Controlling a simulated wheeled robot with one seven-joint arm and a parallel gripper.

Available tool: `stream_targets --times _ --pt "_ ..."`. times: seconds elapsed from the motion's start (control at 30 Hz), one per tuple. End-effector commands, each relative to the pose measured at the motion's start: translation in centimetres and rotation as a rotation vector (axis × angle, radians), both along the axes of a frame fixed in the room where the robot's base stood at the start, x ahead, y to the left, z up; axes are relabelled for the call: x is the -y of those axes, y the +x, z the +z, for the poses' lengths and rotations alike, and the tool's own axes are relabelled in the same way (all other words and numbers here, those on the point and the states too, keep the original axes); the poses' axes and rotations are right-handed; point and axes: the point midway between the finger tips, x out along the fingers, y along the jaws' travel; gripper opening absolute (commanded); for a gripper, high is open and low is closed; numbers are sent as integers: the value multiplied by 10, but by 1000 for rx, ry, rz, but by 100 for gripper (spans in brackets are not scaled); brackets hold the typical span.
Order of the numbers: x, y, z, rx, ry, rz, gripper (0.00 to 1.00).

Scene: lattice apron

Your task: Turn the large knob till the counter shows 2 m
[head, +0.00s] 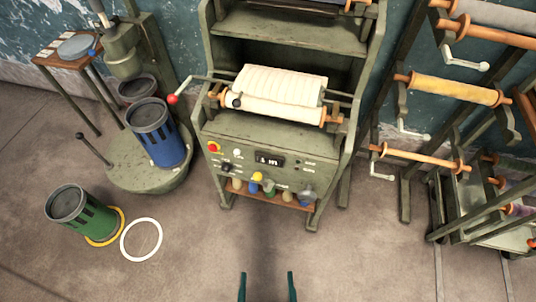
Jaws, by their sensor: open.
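The machine's front panel (222,156) stands upright at the middle of the head view. Its counter (269,160) is a small dark display with pale characters that look like "1 m", though they are tiny. Dark knobs (226,167) sit on the panel left of and below the counter; I cannot tell for sure which is the large one. A red button (213,147) and a white round control (237,153) are above them. My gripper (267,276) is at the bottom edge, open and empty, well short of the panel. Only its two dark green fingers show.
A crank with a red ball (172,99) juts out left of the machine. A green cylinder (82,213) and a white ring (141,239) are on the floor at left. Roll racks (404,150) stand at right. Floor before the panel is clear.

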Motion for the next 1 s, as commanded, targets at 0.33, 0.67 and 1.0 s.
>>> stream_targets --times 0.33,0.67,1.0 --pt "0 0 0 0 1 0 82" --pt "0 0 0 0 1 0 82" --pt "10 22 -55 36 -23 -30 82"
